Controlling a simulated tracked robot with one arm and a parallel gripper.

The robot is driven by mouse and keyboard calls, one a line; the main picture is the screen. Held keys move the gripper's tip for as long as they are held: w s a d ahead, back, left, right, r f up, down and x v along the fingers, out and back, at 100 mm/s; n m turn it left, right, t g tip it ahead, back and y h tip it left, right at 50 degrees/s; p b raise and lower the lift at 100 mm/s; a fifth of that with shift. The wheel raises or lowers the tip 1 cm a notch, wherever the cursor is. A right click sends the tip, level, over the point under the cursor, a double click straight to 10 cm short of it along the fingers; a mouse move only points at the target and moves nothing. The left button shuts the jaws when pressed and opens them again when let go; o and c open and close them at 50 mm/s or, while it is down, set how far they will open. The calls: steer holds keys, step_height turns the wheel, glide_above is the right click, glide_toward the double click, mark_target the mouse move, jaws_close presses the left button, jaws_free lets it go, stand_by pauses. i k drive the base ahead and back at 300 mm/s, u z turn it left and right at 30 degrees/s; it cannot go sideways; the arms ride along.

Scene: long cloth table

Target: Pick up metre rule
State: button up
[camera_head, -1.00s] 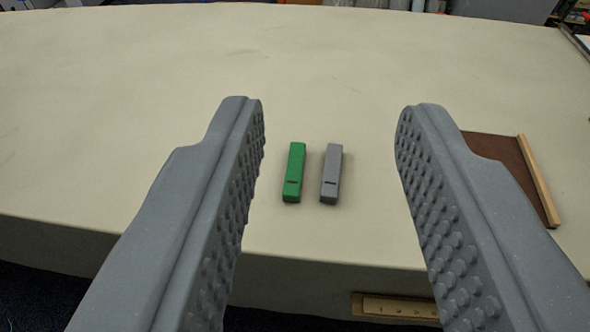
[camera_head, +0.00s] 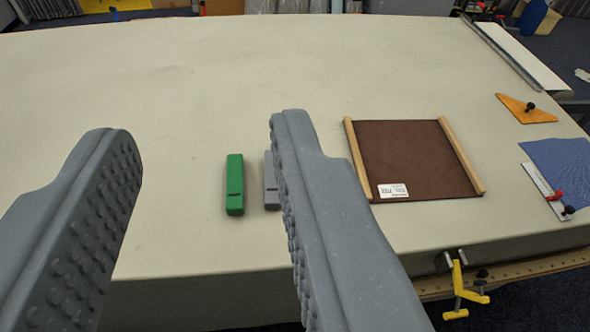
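A long pale wooden strip with small dark marks, which looks like the metre rule (camera_head: 545,264), shows at the lower right, along or below the table's front edge. Its left part is hidden behind my right finger. What holds it there I cannot tell. My gripper (camera_head: 198,127) is open and empty, its two grey studded fingers wide apart over the table.
A green block (camera_head: 235,185) and a partly hidden grey block (camera_head: 270,182) lie between the fingers. A brown panel with wooden side bars (camera_head: 410,160) lies right. A yellow clamp (camera_head: 458,290) hangs at the front edge. An orange triangle (camera_head: 525,108) and blue sheet (camera_head: 560,165) lie farther right.

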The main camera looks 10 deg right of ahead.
mark_target(423, 288)
steer(key=z, duration=1.75)
steer(key=k, duration=1.2)
steer(key=z, duration=0.5)
steer(key=i, duration=1.8)
steer(key=u, duration=0.4)
